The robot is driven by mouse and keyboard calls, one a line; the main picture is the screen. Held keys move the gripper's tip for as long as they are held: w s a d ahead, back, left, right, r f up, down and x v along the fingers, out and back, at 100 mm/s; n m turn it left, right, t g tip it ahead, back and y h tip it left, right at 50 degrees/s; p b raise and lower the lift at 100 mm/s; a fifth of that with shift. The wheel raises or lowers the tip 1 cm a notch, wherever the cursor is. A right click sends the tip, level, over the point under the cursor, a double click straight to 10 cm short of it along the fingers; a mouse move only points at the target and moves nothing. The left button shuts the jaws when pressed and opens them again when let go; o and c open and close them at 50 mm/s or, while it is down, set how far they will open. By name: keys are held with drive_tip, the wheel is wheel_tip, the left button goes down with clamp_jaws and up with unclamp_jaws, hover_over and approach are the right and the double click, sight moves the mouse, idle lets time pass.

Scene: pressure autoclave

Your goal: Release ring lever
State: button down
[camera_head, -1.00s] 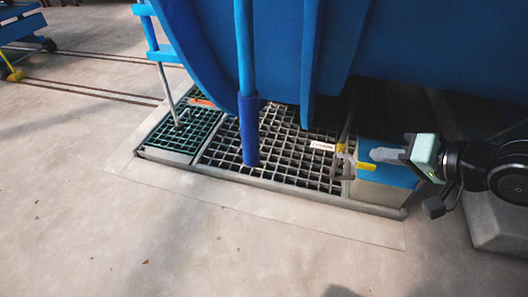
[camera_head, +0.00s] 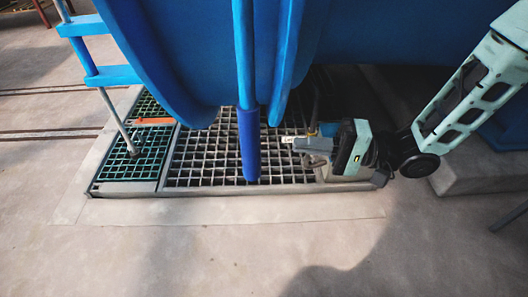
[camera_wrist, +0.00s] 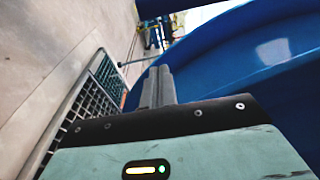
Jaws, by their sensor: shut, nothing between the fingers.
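A long blue lever (camera_head: 249,140) with a darker blue sleeve at its lower end hangs upright in front of the big blue vessel, over the floor grating. I take it to be the ring lever. My gripper (camera_head: 303,146) is to the right of the sleeve, pointing left, with a gap between them in the head view. In the wrist view the grey fingers (camera_wrist: 158,86) are together with nothing between them. I cannot tell which blue part in the wrist view is the lever.
The blue vessel (camera_head: 190,60) fills the top of the head view and the right of the wrist view. The metal grating (camera_head: 205,160) lies below, with a green grating (camera_head: 125,160) and thin post (camera_head: 116,122) at left. Bare floor lies in front.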

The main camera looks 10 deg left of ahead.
drive_tip(key=s+a+b, duration=0.1)
drive_tip(key=a+b, duration=0.4)
drive_tip(key=a, duration=0.5)
drive_tip(key=s, duration=0.1)
drive_tip(key=s+d+b, duration=0.1)
drive_tip(key=s+b, duration=0.1)
drive_tip(key=shift+s+d, duration=0.3)
drive_tip(key=shift+d, duration=0.1)
